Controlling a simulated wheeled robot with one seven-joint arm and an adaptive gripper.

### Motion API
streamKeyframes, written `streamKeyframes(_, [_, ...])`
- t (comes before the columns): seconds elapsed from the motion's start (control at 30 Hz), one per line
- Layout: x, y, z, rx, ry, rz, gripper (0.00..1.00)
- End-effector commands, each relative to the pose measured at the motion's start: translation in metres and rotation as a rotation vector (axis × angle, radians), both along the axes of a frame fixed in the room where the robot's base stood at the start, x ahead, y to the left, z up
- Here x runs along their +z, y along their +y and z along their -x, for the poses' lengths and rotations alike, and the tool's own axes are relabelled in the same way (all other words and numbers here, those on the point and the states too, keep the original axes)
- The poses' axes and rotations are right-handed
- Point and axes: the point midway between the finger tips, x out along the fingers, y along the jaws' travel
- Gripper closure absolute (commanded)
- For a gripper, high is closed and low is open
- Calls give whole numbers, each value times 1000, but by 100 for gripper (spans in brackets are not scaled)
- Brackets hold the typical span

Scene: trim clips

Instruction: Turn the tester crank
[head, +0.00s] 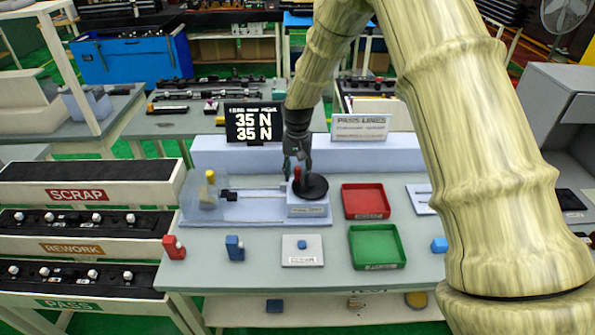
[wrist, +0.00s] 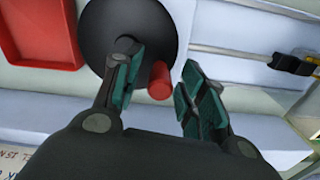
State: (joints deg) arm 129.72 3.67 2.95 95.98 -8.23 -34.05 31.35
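The tester (head: 306,210) stands on the bench with a black crank disc (head: 314,188) on top. The disc also shows in the wrist view (wrist: 105,30), with a small hub at its middle. The crank's red handle (wrist: 160,82) rises from the disc's edge; in the head view it shows (head: 297,173) just below my gripper. My gripper (wrist: 158,85) is open, with its teal-padded fingers on either side of the handle. The handle looks nearer the left finger; I cannot tell whether they touch. A rod runs left from the tester to a clear guard (head: 205,195) with a yellow-topped part.
A display (head: 254,124) reads 35 N twice. A red tray (head: 366,201) and a green tray (head: 377,247) sit right of the tester. Red (head: 174,247) and blue (head: 235,247) clips stand in front, beside a white pad (head: 302,252). Scrap, rework and pass racks stand left.

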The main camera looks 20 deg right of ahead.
Motion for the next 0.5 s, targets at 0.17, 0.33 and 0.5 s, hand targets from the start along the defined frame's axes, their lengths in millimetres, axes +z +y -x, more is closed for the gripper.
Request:
streamKeyframes(0.17, [0, 0, 0, 0, 0, 0, 94])
streamKeyframes(0.33, [0, 0, 0, -2, 0, 0, 100])
streamKeyframes(0.5, [-1, -3, -3, -79, 0, 3, 100])
